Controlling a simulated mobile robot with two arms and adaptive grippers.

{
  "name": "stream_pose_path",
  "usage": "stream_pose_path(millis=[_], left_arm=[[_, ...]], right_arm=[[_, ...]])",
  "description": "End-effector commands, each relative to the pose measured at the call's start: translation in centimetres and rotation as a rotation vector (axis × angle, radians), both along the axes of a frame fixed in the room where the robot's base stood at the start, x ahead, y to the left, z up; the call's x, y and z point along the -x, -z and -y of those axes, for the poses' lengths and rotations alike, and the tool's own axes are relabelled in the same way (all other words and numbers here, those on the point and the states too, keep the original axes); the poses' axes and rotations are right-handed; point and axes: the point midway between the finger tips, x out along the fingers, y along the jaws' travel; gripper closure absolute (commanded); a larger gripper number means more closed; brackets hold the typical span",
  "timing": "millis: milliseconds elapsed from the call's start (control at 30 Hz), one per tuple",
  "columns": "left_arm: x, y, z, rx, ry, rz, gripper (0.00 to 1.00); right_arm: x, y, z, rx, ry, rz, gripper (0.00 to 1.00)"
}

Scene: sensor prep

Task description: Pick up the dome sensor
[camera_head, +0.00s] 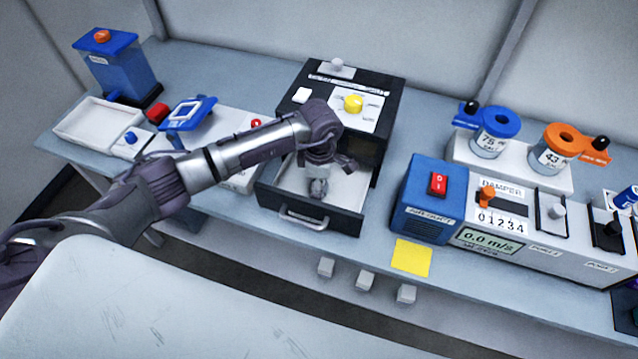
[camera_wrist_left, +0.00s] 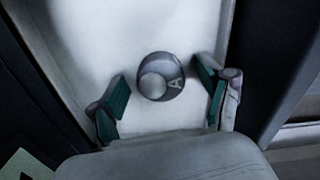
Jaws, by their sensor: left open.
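The dome sensor (camera_wrist_left: 161,77) is a small grey round piece with a light dome and a letter A on its rim. It lies on the white floor of the open drawer (camera_head: 306,219). In the left wrist view it sits between and a little beyond the two green-padded fingers of my left gripper (camera_wrist_left: 165,98), apart from both. In the head view the sensor (camera_head: 318,188) is partly hidden under my left gripper (camera_head: 335,165), which hangs over the drawer. My left gripper is open and empty. My right gripper is not in view.
The drawer's dark walls stand close around my left gripper, below the black cabinet (camera_head: 390,100). A blue box with a red switch (camera_head: 430,200) stands to the right. A white tray (camera_head: 88,127) and a blue-topped stand (camera_head: 187,113) are to the left.

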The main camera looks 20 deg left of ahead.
Motion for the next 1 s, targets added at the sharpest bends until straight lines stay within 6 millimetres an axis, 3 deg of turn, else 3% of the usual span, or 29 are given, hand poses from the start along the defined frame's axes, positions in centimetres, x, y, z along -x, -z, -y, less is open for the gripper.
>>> stream_pose_path(millis=[133, 500, 833, 1000], left_arm=[[0.0, 0.0, 0.0, 0.0, 0.0, 0.0, 0.24], [0.0, 0.0, 0.0, 0.0, -0.001, 0.0, 0.85], [-0.1, -0.3, -0.1, 0.0, -0.001, 0.001, 0.87], [-0.1, -1.6, -0.1, -0.001, 0.0, 0.004, 0.87]], right_arm=[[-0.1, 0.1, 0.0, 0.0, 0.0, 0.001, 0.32], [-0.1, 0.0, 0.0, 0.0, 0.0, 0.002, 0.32], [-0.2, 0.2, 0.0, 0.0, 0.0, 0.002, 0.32], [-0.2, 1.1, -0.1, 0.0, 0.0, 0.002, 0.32]])
